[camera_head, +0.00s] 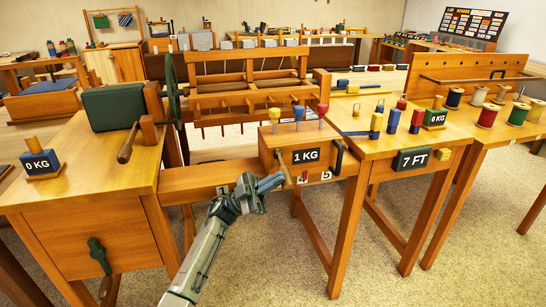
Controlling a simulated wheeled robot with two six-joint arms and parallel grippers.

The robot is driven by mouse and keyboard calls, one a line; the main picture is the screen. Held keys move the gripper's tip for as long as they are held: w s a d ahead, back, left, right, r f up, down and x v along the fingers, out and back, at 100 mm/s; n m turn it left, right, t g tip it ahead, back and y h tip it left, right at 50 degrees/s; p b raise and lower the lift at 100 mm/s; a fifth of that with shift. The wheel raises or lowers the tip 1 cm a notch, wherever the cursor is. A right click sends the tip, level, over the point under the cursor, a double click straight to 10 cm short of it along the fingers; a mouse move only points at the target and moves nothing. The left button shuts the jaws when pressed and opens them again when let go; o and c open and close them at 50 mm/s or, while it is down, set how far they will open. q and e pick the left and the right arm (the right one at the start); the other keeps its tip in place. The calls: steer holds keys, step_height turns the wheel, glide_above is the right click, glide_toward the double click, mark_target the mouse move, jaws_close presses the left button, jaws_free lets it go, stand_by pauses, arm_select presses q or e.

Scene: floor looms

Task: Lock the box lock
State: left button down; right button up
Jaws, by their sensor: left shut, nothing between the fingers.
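A wooden box (272,150) stands at the centre, with a "1 KG" plate (305,156) on its front. A dark curved piece (338,160) is at its right front edge; I cannot tell if this is the lock. Number tags 4 (302,178) and 5 (326,175) show below the plate. My left gripper (271,183) is shut and empty, just in front of the box's lower left front. Its tips are close to a small wooden handle (286,174); I cannot tell if they touch it. My right gripper is out of view.
A wooden cabinet (80,205) with a dark green handle (97,257) stands at the left. A table with a "7 FT" plate (412,159) and coloured pegs is at the right. A loom frame (245,85) stands behind. Carpet is open in front.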

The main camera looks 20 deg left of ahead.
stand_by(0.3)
arm_select(q)
steer(key=s+d+r, duration=0.2)
steer(key=s, duration=0.5)
steer(key=s+d+r+p, duration=0.1)
steer(key=s+d+r, duration=0.1)
steer(key=s, duration=0.6)
steer(key=shift+s+d+r, duration=0.15)
steer(key=shift+d+r, duration=0.25)
steer(key=shift+r, duration=0.1)
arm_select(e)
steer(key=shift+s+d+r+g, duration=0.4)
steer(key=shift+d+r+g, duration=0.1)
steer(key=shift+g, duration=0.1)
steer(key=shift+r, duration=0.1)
